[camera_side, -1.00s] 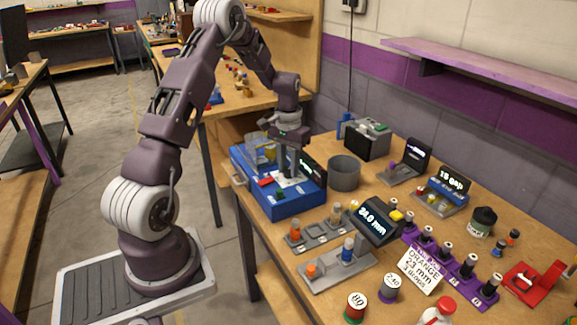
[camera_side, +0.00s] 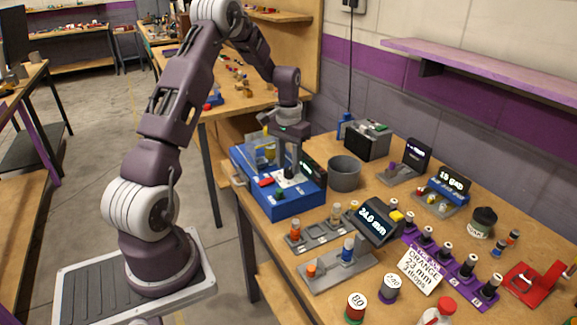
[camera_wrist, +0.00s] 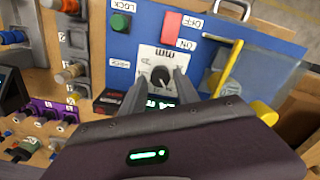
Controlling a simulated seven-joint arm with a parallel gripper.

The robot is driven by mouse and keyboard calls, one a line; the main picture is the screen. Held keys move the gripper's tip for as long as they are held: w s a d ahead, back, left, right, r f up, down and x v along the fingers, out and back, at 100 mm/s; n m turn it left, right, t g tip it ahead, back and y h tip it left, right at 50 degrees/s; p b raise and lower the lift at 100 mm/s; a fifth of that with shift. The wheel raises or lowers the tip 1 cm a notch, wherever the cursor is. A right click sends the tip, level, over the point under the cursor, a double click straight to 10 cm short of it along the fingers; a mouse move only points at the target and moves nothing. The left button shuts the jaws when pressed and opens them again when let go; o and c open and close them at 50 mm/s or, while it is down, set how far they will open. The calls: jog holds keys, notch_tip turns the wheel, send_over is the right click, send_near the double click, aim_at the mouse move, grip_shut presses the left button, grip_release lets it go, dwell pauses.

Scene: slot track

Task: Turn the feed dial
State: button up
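The feed dial is a black knob (camera_wrist: 160,76) on a white plate marked "mm" (camera_wrist: 150,56), on top of the blue machine (camera_side: 300,204). In the side view the dial (camera_side: 289,173) shows beneath my gripper (camera_side: 288,158). In the wrist view my gripper (camera_wrist: 159,80) is open, with one finger on each side of the knob's near part. The knob is not clamped, and the fingers appear to be above it. The knob's pointer is too small to read for certain.
A red switch (camera_wrist: 172,26) marked OFF/ON and a green button (camera_wrist: 120,22) sit near the dial. A clear guard and yellow parts (camera_side: 266,152) stand on the machine. A grey cup (camera_side: 344,174) stands beside it, and a display reading 24.0 mm (camera_side: 374,220) is in front.

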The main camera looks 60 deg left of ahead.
aim_at(289, 170)
notch_tip(289, 170, up, 6)
jog(key=shift+f, duration=0.15)
jog(key=s+d+r+m+t+y, duration=0.1)
jog(key=s+d+r, duration=0.2)
jog(key=d+r, duration=0.45)
jog(key=s+d+r+m+t, duration=0.1)
jog(key=s+d+r, duration=0.2)
jog(key=d+r, duration=0.4)
jog(key=s+d+m+t+h, duration=0.1)
jog(key=s+d+m+t, duration=0.2)
jog(key=s+d, duration=1)
jog(key=s, duration=0.3)
jog(key=shift+s+t, duration=0.2)
jog(key=shift+t, duration=0.1)
jog(key=shift+d+r, duration=0.1)
